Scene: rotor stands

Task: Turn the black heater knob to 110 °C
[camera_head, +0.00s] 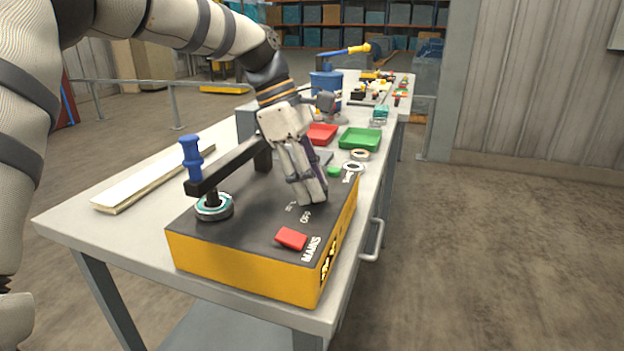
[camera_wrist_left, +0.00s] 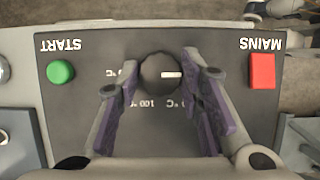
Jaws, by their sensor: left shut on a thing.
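The black heater knob (camera_wrist_left: 157,73) is round, with a white mark pointing right toward the red switch in the left wrist view. My left gripper (camera_wrist_left: 160,66) is shut on it, one finger on each side. White scale labels around the knob appear upside down; "100 °C" is readable below it, and others are partly covered by the fingers. In the head view the left gripper (camera_head: 309,199) reaches down onto the dark top of the yellow heater box (camera_head: 240,275), and the fingers hide the knob there. My right gripper is not in view.
A red MAINS switch (camera_head: 291,238) and a green START button (camera_head: 334,171) are on the box top. A black lever with a blue handle (camera_head: 191,158) stands at the left. Red (camera_head: 322,134) and green trays (camera_head: 360,139) lie behind. The grey table (camera_head: 90,225) is clear at front left.

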